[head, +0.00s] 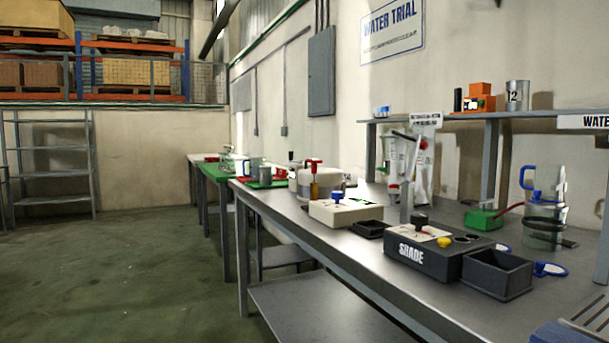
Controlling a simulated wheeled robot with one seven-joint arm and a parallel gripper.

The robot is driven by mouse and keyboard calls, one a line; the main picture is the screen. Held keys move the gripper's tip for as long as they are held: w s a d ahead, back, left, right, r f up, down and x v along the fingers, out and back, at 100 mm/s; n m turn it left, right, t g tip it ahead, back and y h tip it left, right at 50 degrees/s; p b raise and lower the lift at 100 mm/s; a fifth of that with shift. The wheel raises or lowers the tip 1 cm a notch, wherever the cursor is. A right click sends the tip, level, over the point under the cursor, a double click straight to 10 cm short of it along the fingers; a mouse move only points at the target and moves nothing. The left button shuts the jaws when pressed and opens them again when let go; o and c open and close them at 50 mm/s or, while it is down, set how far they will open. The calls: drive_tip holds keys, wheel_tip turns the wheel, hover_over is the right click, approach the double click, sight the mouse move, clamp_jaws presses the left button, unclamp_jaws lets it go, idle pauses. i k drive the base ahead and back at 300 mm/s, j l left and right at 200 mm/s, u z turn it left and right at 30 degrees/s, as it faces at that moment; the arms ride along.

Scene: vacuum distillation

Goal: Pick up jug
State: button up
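A clear jug (547,212) with a blue handle stands upright at the right of the grey workbench (390,268). Its handle is on its upper left side, and dark bands show low on it. A green box (483,219) with a red tube stands just left of it. My gripper is not in view, and nothing is seen touching the jug.
A dark box marked SHADE (420,255) and an open black tray (497,274) stand in front of the jug. A shelf (490,119) above holds a metal cup (517,95) and an orange device (480,97). The floor (130,270) at left is clear.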

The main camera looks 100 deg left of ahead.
sight(255, 162)
drive_tip(key=u, duration=3.45)
